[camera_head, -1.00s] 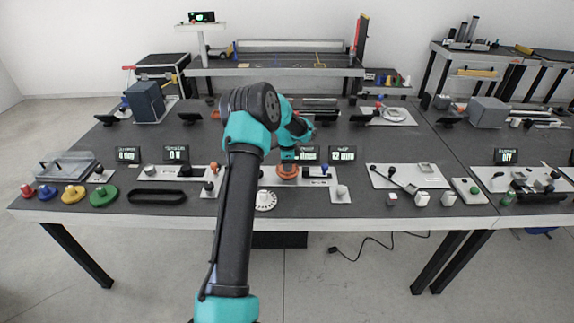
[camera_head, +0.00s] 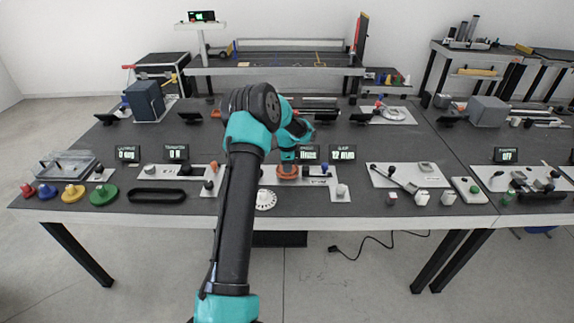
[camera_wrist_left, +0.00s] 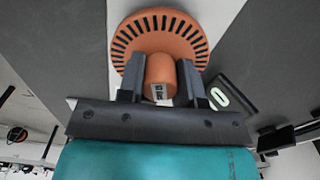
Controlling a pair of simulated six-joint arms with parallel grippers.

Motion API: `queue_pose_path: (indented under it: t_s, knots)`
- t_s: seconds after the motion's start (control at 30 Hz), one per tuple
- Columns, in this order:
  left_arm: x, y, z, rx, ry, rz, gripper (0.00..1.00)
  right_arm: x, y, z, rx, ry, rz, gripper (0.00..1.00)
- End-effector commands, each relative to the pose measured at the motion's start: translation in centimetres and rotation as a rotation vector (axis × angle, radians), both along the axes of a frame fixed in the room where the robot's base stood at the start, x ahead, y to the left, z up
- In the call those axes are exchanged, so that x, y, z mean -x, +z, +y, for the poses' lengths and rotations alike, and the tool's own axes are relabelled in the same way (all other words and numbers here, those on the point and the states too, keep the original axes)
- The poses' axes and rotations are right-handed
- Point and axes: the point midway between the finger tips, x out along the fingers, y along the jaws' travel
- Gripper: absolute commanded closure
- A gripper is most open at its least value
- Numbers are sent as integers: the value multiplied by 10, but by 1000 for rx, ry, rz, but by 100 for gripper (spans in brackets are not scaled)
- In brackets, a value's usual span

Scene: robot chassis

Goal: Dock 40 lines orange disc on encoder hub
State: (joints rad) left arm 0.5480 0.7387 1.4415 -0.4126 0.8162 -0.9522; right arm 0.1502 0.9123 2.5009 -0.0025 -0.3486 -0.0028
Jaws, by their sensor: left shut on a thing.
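The orange disc (camera_wrist_left: 195,45) fills the top middle of the left wrist view, with black radial slots around its rim and an orange knob (camera_wrist_left: 160,70). My left gripper (camera_wrist_left: 160,85) is shut on this knob, one dark finger on each side. In the head view the orange disc (camera_head: 287,171) is at the gripper, at or just above the light encoder plate (camera_head: 318,182). The hub is hidden under the disc and arm, so I cannot tell whether they touch. A white slotted disc (camera_head: 266,200) lies in front on the table. My right gripper is not in view.
Small displays (camera_head: 343,153) stand behind the plate. A white knob block (camera_head: 341,191) is at its right front. A black belt loop (camera_head: 157,195) and colored discs (camera_head: 103,194) lie left; a lever plate (camera_head: 405,176) lies right.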

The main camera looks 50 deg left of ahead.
Motion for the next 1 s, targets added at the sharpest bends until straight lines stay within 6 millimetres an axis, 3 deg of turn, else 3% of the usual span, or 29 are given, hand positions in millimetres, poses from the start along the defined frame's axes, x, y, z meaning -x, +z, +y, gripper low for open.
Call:
queue_pose_path:
  t_s: [0.13,0.17,0.27,0.57,1.0]
  knots:
    - [0,-3,0,0,0,0,96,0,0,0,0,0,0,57]
    - [0,-3,0,0,0,0,67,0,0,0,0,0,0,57]
    - [0,-2,0,0,0,0,57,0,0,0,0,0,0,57]
    - [0,-1,0,0,0,0,57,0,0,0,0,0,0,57]
    - [0,25,0,-1,0,-1,57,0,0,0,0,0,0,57]
